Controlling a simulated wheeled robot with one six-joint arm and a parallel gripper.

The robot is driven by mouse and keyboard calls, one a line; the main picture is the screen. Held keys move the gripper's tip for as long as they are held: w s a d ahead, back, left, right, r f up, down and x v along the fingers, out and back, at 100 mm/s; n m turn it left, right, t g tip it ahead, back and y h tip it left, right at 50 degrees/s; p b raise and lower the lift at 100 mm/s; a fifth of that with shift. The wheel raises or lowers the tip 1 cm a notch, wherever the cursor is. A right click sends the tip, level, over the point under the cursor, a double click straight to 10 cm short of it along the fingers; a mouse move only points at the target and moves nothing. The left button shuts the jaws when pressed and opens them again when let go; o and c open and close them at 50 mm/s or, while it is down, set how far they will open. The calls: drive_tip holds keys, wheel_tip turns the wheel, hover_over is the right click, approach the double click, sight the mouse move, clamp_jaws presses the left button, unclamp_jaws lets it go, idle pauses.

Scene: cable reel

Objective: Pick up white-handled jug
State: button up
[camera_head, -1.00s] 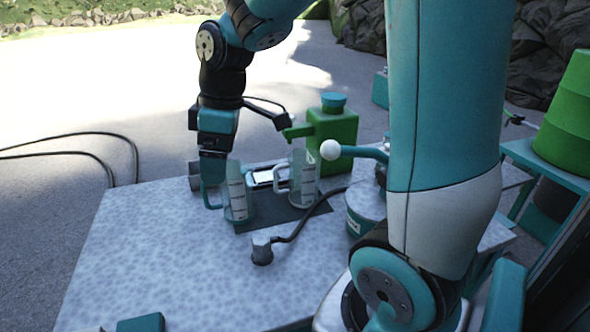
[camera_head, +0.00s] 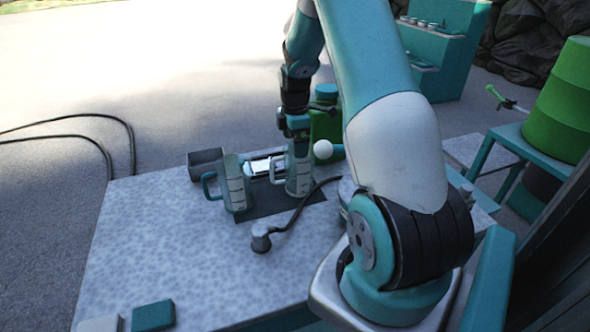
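The white-handled jug (camera_head: 299,183) is a clear, marked jug on the dark mat (camera_head: 252,209) on the table, with its pale handle (camera_head: 276,168) on its left side. A similar jug with a teal handle (camera_head: 234,190) stands to its left. My gripper (camera_head: 298,140) points down at the top of the white-handled jug and overlaps its rim in the picture. I cannot tell whether it touches the jug. Its fingers are small and partly merged with the jug, so their opening is unclear.
A green container with a teal lid (camera_head: 326,120) stands close behind the jug. A white ball knob (camera_head: 323,149) is just to its right. A hose with a grey end (camera_head: 262,240) lies in front, and a dark grey block (camera_head: 205,162) sits at the left.

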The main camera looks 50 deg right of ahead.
sight(292, 171)
wheel_tip(292, 171, down, 7)
drive_tip(key=p, duration=0.1)
drive_tip(key=shift+r, duration=0.15)
drive_tip(key=c, duration=0.6)
drive_tip(key=shift+r, duration=0.1)
